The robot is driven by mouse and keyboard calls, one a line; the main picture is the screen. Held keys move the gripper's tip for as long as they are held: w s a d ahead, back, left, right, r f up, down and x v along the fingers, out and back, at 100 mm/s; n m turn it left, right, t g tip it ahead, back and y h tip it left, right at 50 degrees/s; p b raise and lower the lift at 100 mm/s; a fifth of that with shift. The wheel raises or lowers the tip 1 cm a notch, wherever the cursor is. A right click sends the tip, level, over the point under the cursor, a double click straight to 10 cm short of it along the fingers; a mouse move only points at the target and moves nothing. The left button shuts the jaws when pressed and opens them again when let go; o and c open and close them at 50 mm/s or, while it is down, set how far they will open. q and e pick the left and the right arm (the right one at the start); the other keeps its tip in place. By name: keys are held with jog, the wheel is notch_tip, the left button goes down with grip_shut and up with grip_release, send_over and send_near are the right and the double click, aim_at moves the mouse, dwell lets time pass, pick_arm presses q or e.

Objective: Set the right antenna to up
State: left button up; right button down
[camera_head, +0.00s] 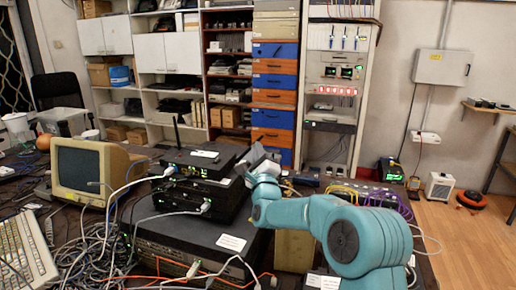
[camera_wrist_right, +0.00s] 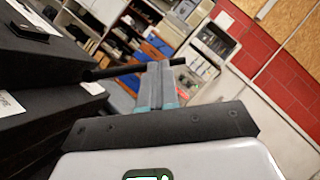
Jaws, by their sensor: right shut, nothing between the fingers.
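A black router (camera_head: 203,160) lies on top of a stack of black network boxes. Its left antenna (camera_head: 176,131) stands upright at the back left corner. In the right wrist view the right antenna (camera_wrist_right: 115,71) is a thin black rod sticking out sideways, nearly level, from the box edge. My right gripper (camera_head: 250,160) is at the router's right side. In the wrist view its fingers (camera_wrist_right: 160,68) are together and empty; they cover part of the rod, and the rod's tip shows past them. I cannot tell whether they touch it. In the head view I cannot make out the right antenna. My left gripper is out of view.
A beige CRT monitor (camera_head: 90,172) and tangled cables (camera_head: 85,250) are left of the stack. A large dark box (camera_head: 195,243) lies under it. Purple and yellow cables (camera_head: 370,195) lie behind my right arm. Shelves and a rack (camera_head: 335,90) stand at the back.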

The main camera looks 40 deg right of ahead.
jog(key=shift+w+a+r+n+y, duration=0.1)
jog(key=shift+w+r+n+y, duration=0.25)
jog(key=shift+n+y, duration=0.2)
jog(key=shift+w+a+r+n+g+y, duration=0.25)
jog(key=shift+w+r+n+y, duration=0.3)
jog(key=shift+n, duration=0.35)
jog(key=shift+w+a+r+n+g+y, duration=0.15)
jog(key=shift+w+a+r+n+y, duration=0.2)
jog(key=shift+w+n, duration=0.4)
jog(key=shift+w+a+r+n+g+y, duration=0.2)
jog(key=shift+w+a+r+n+y, duration=0.2)
jog(key=shift+n, duration=0.6)
jog(key=shift+w, duration=0.1)
